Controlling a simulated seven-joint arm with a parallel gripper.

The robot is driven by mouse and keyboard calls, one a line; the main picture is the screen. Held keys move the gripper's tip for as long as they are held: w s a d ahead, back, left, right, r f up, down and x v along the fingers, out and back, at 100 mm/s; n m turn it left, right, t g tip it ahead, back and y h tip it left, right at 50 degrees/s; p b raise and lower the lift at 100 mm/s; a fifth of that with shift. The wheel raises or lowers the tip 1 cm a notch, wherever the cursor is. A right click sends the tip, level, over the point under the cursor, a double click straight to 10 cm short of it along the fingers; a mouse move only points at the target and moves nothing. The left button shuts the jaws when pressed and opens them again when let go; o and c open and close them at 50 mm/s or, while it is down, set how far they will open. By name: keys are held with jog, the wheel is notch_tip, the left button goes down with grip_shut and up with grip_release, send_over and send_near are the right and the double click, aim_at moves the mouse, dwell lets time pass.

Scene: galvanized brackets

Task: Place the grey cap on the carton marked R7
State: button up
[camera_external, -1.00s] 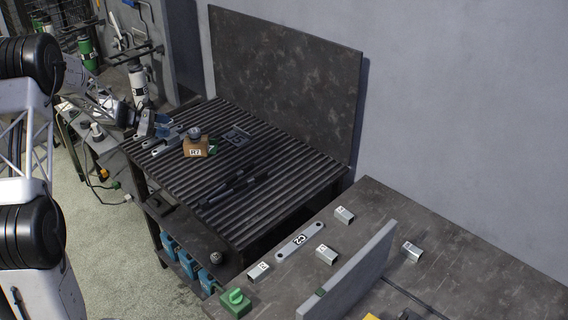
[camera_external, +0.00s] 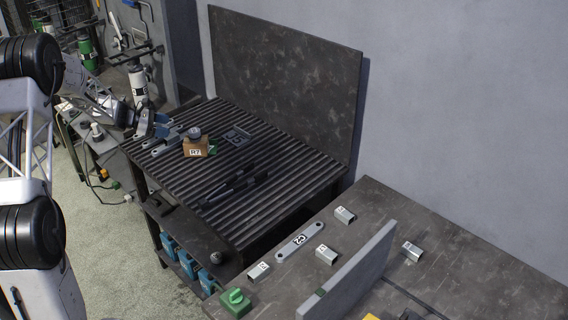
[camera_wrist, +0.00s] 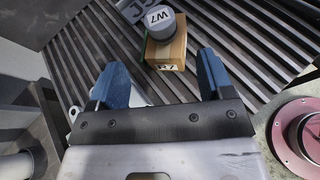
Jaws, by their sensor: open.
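The small brown carton marked R7 (camera_external: 195,148) stands on the ribbed dark bench top. The round grey cap (camera_external: 194,132) sits on top of it. In the wrist view the cap (camera_wrist: 161,26), with dark lettering on its top, rests on the carton (camera_wrist: 167,51) just beyond my fingers. My gripper (camera_wrist: 160,78) is open, with its two blue fingers apart and nothing between them. In the external view my gripper (camera_external: 170,139) is low over the bench, left of the carton, and apart from the cap.
A plate with a printed label (camera_external: 237,137) and dark bars (camera_external: 234,186) lie on the ribbed bench. A green object (camera_external: 213,145) is beside the carton. An upright dark panel (camera_external: 290,80) closes the back. Another table at the right holds brackets and a C2 bar (camera_external: 294,242).

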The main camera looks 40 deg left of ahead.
jog(key=s+d+r+m+g, duration=0.2)
jog(key=d+r+m+g, duration=0.15)
jog(key=d, duration=0.85)
jog(key=s+d+r+m+g, duration=0.2)
jog(key=d+r+m, duration=0.3)
jog(key=d, duration=0.7)
jog(key=s+d+r+m+g, duration=0.25)
jog(key=d+r+m, duration=0.2)
jog(key=d, duration=0.75)
jog(key=s+d+r+m+g+y, duration=0.25)
jog(key=s+d+m, duration=0.45)
jog(key=s+d, duration=0.55)
jog(key=s+d+m+y, duration=0.2)
jog(key=s+d+m, duration=0.1)
jog(key=s, duration=0.4)
jog(key=s+d+f+m+t+y, duration=0.1)
jog(key=s+d+m, duration=0.3)
jog(key=s, duration=0.4)
jog(key=shift+f+m+y, duration=0.2)
jog(key=shift+m+y, duration=0.65)
jog(key=shift+m, duration=0.05)
jog(key=shift+t, duration=0.25)
jog(key=shift+c, duration=1.2)
